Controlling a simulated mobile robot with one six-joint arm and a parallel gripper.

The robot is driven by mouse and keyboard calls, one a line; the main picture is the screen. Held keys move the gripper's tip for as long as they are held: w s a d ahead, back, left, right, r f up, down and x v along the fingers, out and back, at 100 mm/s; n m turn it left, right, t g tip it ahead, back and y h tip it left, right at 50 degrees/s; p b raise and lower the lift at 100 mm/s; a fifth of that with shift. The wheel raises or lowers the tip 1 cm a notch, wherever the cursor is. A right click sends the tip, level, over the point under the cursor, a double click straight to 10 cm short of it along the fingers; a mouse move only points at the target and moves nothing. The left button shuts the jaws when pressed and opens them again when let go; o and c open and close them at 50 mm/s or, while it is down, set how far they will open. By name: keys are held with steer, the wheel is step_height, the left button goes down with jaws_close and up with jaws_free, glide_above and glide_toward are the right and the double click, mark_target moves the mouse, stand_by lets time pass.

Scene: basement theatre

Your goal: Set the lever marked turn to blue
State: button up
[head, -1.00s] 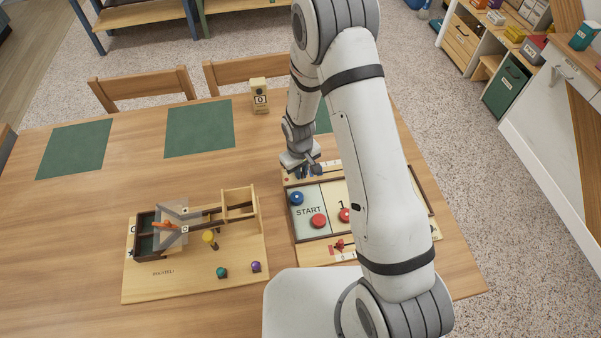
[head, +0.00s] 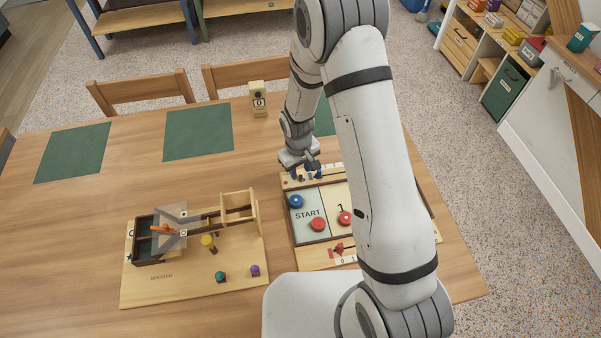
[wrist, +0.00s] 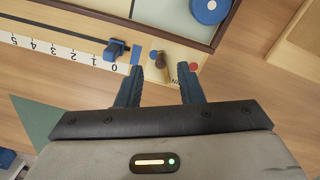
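The lever (wrist: 162,66) is a small brown peg-like handle on the light wooden edge of the game board (head: 303,237). In the wrist view it lies between my fingertips, without clear contact. A red mark (wrist: 195,66) is to its right, and blue shows to its left. The printed label beside it is mostly hidden by a finger. My gripper (wrist: 160,73) is open, with one dark blue finger on each side of the lever's near end. In the head view my gripper (head: 307,171) is over the board's far left corner; the lever cannot be made out there.
A blue slider (wrist: 115,50) on a numbered scale sits close left of my left finger. A blue disc (head: 295,201) and red discs lie on the board. A wooden contraption (head: 160,280) stands to the left.

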steer(key=shift+a+r+b, duration=0.1)
steer(key=shift+r+b, duration=0.2)
steer(key=shift+r, duration=2.35)
step_height(320, 180, up, 9)
steer(key=m, duration=0.2)
glide_above(300, 176)
steer(key=s+d, duration=0.2)
steer(key=d, duration=0.2)
steer(key=s+d+r+m+t, duration=0.15)
steer(key=s+d+r, duration=0.25)
steer(key=r, duration=0.4)
steer(key=s+d+r+m+t, duration=0.1)
steer(key=s+d+r, duration=0.1)
steer(key=s+r, duration=0.2)
steer(key=s+d+r+m, duration=0.2)
steer(key=s+r, duration=0.3)
steer(key=s, duration=0.5)
steer(key=shift+d+r+t, duration=0.3)
steer(key=shift+d+t, duration=0.05)
steer(key=shift+d, duration=0.45)
